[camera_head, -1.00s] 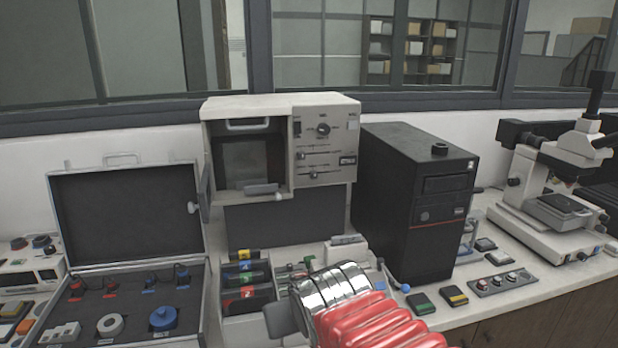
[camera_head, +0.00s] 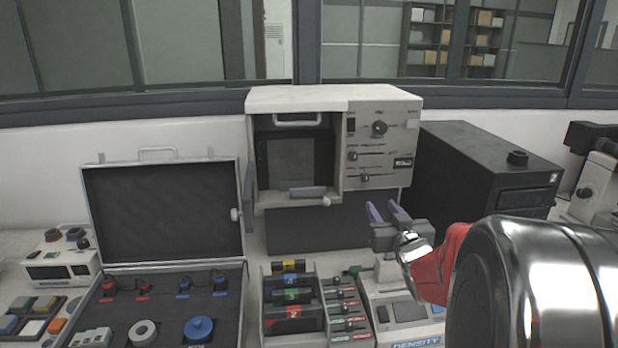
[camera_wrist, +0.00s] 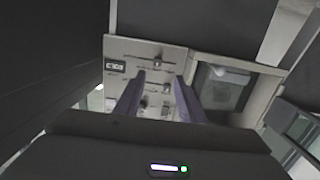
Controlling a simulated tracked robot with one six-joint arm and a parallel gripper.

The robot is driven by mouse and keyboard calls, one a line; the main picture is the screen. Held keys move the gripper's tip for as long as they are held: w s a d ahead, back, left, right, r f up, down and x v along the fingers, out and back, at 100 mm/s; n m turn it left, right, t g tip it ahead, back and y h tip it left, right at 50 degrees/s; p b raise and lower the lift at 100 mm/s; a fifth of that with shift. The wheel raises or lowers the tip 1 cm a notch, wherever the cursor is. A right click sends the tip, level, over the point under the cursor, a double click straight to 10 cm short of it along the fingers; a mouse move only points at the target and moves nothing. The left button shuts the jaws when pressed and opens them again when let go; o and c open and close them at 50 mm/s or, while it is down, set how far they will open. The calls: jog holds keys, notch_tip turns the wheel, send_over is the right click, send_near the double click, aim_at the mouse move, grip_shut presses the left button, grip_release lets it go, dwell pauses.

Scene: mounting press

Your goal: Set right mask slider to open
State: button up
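The cream press box (camera_head: 300,98) stands against the back wall. Its right front panel (camera_head: 408,140) carries an upper slider (camera_head: 352,156), its knob near the track's left, and a lower slider (camera_head: 364,177), its knob further right. Their labels are too small to read, so I cannot tell which is the right mask slider. My gripper (camera_head: 386,211) is open and empty, below and in front of the panel. In the wrist view the panel appears upside down, with the lower slider (camera_wrist: 157,65) and upper slider (camera_wrist: 166,87) beyond my two parted purple fingers (camera_wrist: 158,103).
A round knob (camera_head: 379,128) sits above the sliders. The press's open chamber (camera_head: 291,160) is left of the panel. A black computer tower (camera_head: 470,175) stands close on the right. An open case (camera_head: 160,210) is at left, and cartridge racks (camera_head: 292,312) are below.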

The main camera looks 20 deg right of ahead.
jog(key=shift+w+d+t, duration=0.45)
jog(key=shift+d+t, duration=0.05)
jog(key=shift+d, duration=0.2)
jog(key=shift+w, duration=0.15)
send_near(366, 179)
jog(key=x, duration=0.8)
jog(key=shift+d, duration=0.1)
grip_shut()
dwell(0.4)
